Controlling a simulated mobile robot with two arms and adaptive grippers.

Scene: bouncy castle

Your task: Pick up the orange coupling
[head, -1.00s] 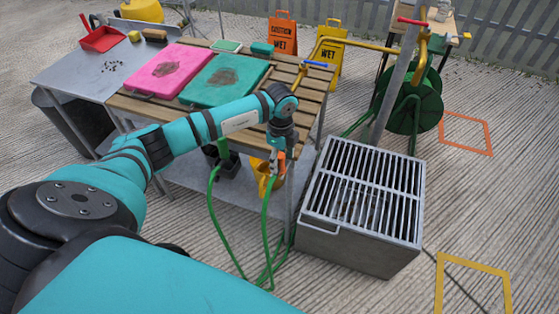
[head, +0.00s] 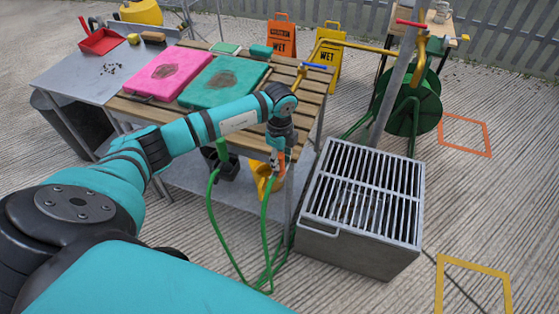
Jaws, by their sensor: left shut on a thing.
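The orange coupling (head: 281,161) is at the upper end of a green hose (head: 266,215). My left gripper (head: 277,168) points down in front of the wooden slatted table's right end and is shut on the coupling. Its fingers partly hide the coupling. The hose hangs from there toward the ground. My right gripper is not in view.
The metal grated drain box (head: 318,240) stands close on the right. The slatted table (head: 296,100) holds a pink pad (head: 165,72) and a green pad (head: 222,80). A yellow bucket (head: 262,184) is behind the gripper. A green hose reel (head: 418,110) stands farther back.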

